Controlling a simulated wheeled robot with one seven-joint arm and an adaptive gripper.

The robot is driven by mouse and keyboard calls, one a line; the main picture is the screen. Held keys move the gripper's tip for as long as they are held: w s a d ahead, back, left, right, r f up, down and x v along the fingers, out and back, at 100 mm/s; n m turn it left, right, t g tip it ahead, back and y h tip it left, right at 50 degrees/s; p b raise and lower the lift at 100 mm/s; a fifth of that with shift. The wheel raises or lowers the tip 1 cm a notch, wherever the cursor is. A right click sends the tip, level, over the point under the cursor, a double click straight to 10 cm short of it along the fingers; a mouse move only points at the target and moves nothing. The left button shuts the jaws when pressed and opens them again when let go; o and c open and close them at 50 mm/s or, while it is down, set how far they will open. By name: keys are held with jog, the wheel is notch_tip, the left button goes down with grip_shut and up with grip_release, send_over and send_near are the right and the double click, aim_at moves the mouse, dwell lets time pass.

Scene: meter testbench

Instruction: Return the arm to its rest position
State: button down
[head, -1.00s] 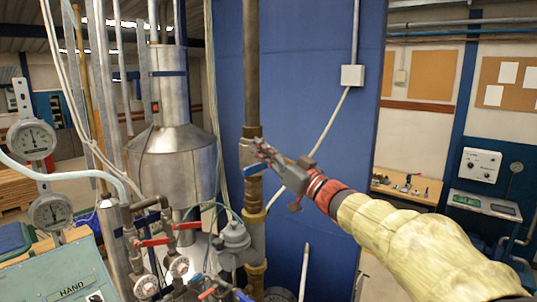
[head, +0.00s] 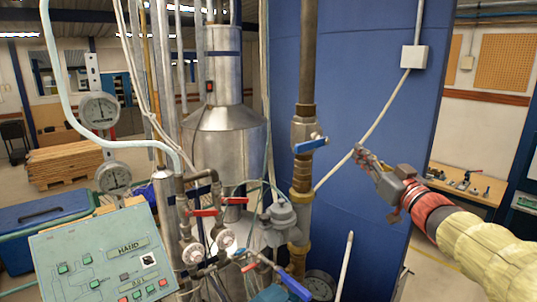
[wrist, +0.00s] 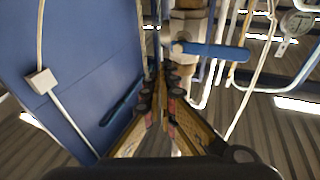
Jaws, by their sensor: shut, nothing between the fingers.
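My gripper (head: 366,157) is shut and empty in the head view. It is at the end of my arm, which reaches in from the lower right in a pale yellow sleeve with a red band. The gripper is in front of the blue panel (head: 372,60), right of the vertical brown pipe and its blue-handled valve (head: 310,144), with a gap between them. In the wrist view the fingers (wrist: 163,90) meet near the middle, and the blue valve handle (wrist: 212,50) shows beyond them.
A green control box (head: 100,255) and two round gauges (head: 99,110) stand at the left. Red-handled valves (head: 203,213) and a steel vessel (head: 228,150) are left of the pipe. A workbench (head: 470,186) with small parts is behind my arm.

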jog(key=d+f+m+g+h, duration=0.2)
jog(key=d+f+m+h, duration=0.1)
jog(key=d+f+h, duration=0.45)
jog(key=s+d+f+m+g+h+b, duration=0.1)
jog(key=s+d+f+g+h+b, duration=0.1)
jog(key=s+f+g, duration=0.5)
jog(key=s+d+f+m+h+b, duration=0.1)
jog(key=s+f+m+b, duration=0.2)
jog(key=f, duration=0.8)
jog(key=s+a+f+n+g+y+b, duration=0.2)
jog(key=s+a+f+b, duration=0.6)
jog(key=s+f, duration=0.5)
jog(key=s+a+f+n+g+y+b, duration=0.1)
jog(key=s+a+f+g+y+b, duration=0.2)
jog(key=s+a+f+b, duration=0.5)
jog(key=s+a+f, duration=0.4)
jog(key=s, duration=0.1)
jog(key=shift+a+f+n+b, duration=0.35)
jog(key=shift+a+f+n, duration=0.05)
jog(key=c, duration=2.5)
grip_release()
